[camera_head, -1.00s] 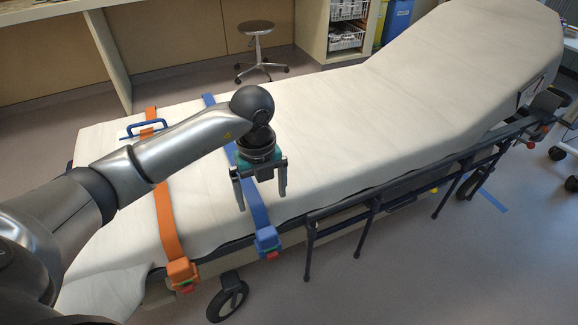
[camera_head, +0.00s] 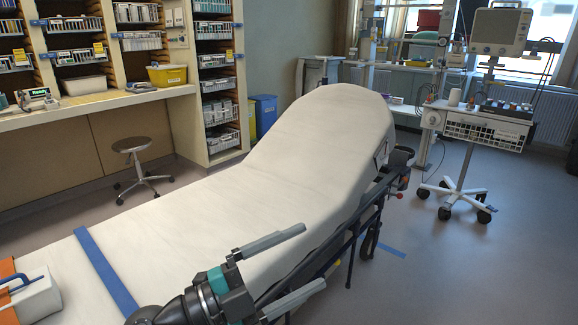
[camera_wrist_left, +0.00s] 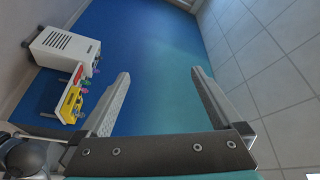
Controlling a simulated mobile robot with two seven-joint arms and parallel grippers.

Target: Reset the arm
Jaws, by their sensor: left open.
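My left gripper (camera_head: 311,258) is low in the middle of the head view, in front of the stretcher's near side. Its two grey fingers are spread apart and point right, with nothing between them. The left wrist view also shows the open, empty jaws (camera_wrist_left: 160,73). The rest of my left arm is mostly cut off by the lower edge of the head view. My right gripper is in neither current view.
The stretcher (camera_head: 250,180) has a raised backrest and a dark side rail. A blue strap (camera_head: 104,272) crosses it. A stool (camera_head: 133,150) stands behind, near shelves (camera_head: 216,80). A wheeled monitor cart (camera_head: 476,128) stands at right. Floor (camera_head: 450,265) at lower right is clear.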

